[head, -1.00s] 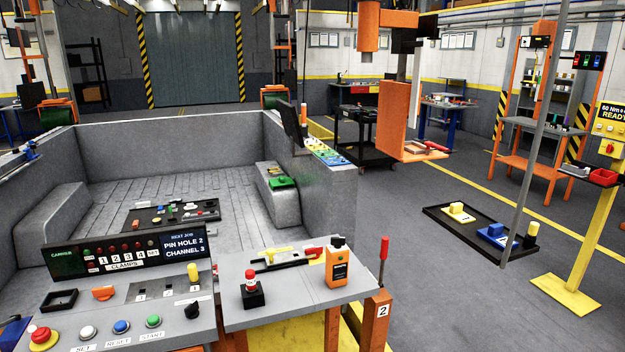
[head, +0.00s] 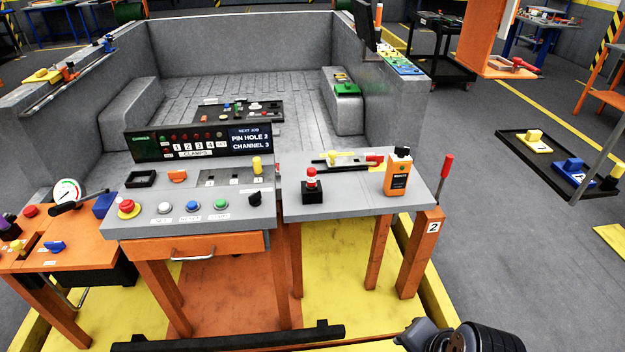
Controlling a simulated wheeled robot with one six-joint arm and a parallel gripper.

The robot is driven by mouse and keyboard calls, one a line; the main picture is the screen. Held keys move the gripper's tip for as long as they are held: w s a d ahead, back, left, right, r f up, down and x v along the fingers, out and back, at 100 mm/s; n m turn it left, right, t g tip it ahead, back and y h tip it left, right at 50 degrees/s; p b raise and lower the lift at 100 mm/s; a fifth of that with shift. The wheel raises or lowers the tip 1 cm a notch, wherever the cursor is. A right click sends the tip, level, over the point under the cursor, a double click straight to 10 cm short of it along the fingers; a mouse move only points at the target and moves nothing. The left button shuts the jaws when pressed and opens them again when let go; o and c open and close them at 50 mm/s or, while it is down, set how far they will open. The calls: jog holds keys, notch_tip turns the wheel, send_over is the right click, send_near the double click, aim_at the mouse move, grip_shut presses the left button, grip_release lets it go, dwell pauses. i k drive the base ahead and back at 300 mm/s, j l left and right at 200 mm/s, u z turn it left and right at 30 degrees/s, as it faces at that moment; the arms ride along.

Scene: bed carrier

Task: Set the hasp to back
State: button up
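I cannot tell for sure which part is the hasp. A yellow fitting with a red end (head: 346,159) lies on a dark plate at the back of the right-hand grey table (head: 335,207); it may be a latch or lever. A small orange piece (head: 178,176) sits on the console top (head: 135,225) to the left. Grey and black parts of my own arm show at the bottom right edge. My gripper's fingers are not visible.
A red-topped post (head: 312,180) and an orange bottle (head: 398,172) stand on the right table. A red-handled lever (head: 444,172) rises from the orange post marked 2 (head: 420,255). A dark bar (head: 230,338) crosses the front.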

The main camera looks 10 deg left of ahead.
aim_at(333, 162)
jog(key=i+j+z, duration=0.1)
jog(key=i+j, duration=0.65)
jog(key=j, duration=0.15)
